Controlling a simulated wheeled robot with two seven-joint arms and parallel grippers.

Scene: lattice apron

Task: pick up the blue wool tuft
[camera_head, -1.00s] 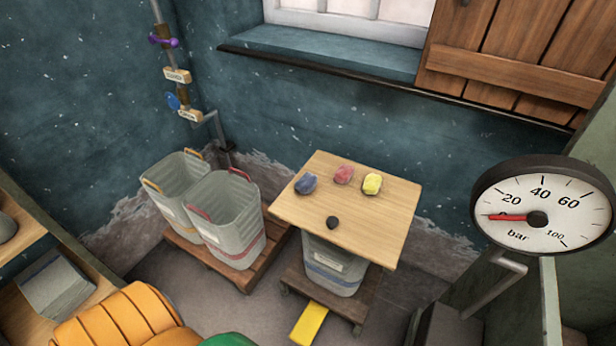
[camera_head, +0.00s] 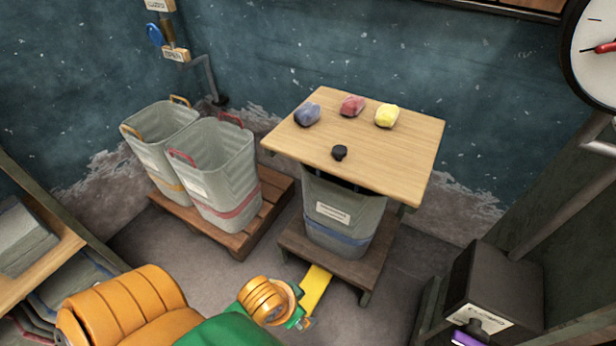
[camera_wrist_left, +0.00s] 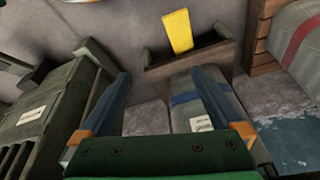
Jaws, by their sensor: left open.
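The blue wool tuft (camera_head: 307,114) lies near the left back edge of the wooden tabletop (camera_head: 400,165). A red tuft (camera_head: 352,105) and a yellow tuft (camera_head: 387,115) lie to its right. My left gripper (camera_head: 301,320) is low at the bottom of the head view, in front of and below the tabletop, well away from the tuft; its fingers hardly show there. In the left wrist view my left gripper (camera_wrist_left: 158,78) is open with nothing between its fingers. The blue tuft does not show in that view. My right gripper is in neither view.
A small black knob (camera_head: 339,152) sits on the tabletop's front part. A grey bin (camera_head: 335,215) stands beneath it. Two grey bins stand on a pallet (camera_head: 240,250) at left. A dark box (camera_head: 492,285) is at right. A yellow strip (camera_head: 316,288) lies low in front.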

